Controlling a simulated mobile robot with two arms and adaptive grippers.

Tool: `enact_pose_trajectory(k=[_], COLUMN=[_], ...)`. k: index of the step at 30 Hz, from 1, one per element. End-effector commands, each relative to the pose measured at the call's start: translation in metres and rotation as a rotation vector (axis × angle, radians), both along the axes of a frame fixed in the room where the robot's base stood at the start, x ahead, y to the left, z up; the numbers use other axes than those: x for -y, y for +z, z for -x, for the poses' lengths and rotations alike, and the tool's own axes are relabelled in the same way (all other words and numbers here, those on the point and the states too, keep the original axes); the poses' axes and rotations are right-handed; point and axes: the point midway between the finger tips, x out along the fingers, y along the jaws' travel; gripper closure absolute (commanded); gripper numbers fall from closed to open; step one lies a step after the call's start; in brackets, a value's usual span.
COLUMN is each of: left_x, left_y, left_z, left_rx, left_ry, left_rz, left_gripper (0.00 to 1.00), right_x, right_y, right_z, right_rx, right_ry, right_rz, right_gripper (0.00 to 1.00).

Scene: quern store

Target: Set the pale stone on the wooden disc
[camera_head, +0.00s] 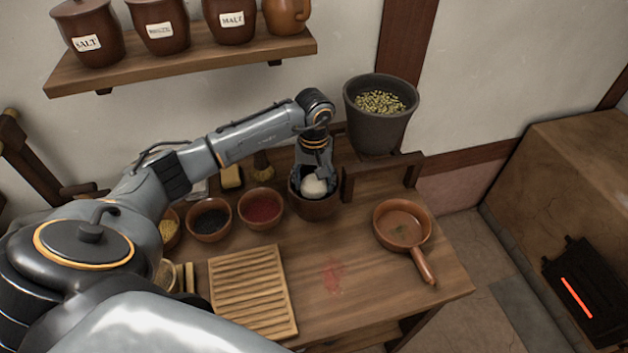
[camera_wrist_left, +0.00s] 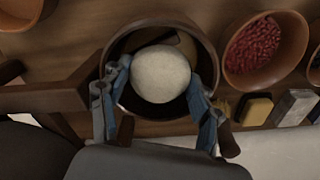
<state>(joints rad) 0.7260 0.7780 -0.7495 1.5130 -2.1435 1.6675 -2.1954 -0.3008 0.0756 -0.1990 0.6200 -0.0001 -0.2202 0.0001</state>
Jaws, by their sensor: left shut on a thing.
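The pale stone (camera_head: 314,187) is round and off-white. My left gripper (camera_head: 313,180) is shut on it, at the mouth of a dark brown pot (camera_head: 315,211) near the back of the table. In the left wrist view the stone (camera_wrist_left: 160,76) sits between the two blue-grey fingers, inside the outline of the pot's rim (camera_wrist_left: 160,23). A brown wooden surface (camera_wrist_left: 186,44), probably the wooden disc, shows inside the pot past the stone's edge and is mostly hidden. I cannot tell whether the stone touches it. My right gripper is not in view.
A bowl of red beans (camera_head: 261,208) and a bowl of dark grains (camera_head: 208,219) stand left of the pot. A wooden stand (camera_head: 381,174) and grey bucket (camera_head: 375,125) are right behind.

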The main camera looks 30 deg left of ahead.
Motion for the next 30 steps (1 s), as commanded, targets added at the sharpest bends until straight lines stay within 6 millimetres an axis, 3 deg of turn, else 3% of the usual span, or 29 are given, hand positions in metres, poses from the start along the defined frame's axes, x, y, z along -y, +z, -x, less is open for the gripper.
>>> enact_pose_trajectory(k=[15,30], left_x=[0.000,0.000], left_y=[0.007,0.105], left_z=[0.000,0.000], left_rx=[0.002,0.003], left_ry=[0.000,-0.001], left_rz=[-0.001,-0.001], left_gripper=[0.28,0.28], right_x=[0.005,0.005], right_y=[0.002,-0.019], right_z=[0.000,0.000], right_rx=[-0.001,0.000], right_ry=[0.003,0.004], right_rz=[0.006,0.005], right_gripper=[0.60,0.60])
